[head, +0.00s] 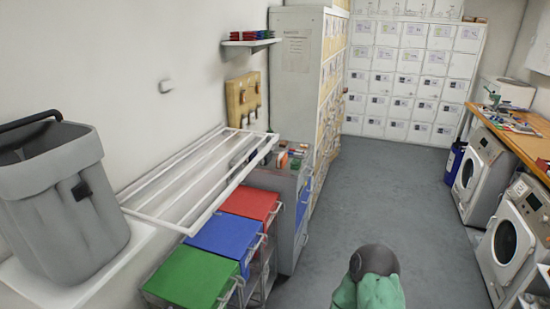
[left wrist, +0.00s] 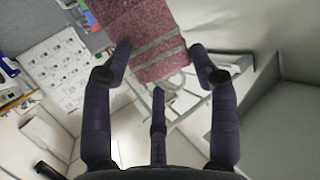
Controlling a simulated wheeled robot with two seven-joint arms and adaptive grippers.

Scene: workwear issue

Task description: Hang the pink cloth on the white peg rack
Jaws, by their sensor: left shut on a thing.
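The pink cloth (left wrist: 140,35), a dusty dark pink with grey stripes and a light loop at its lower end, is between the fingers of my left gripper (left wrist: 160,65) in the left wrist view. My left gripper is shut on it. The cloth's far end is cut off by the picture edge. The head view shows neither the cloth nor my grippers. A white rack of long parallel bars (head: 151,212) projects from the left wall in the head view; individual pegs cannot be made out on it. White bars (left wrist: 183,103) also show behind the gripper in the left wrist view.
A grey bin (head: 60,205) stands left of the rack. Green (head: 190,278), blue (head: 226,236) and red (head: 250,204) lidded boxes lie below it. A tan board with hooks (head: 245,98) hangs beyond. Washing machines (head: 512,242) stand right; the grey floor (head: 395,190) between is open.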

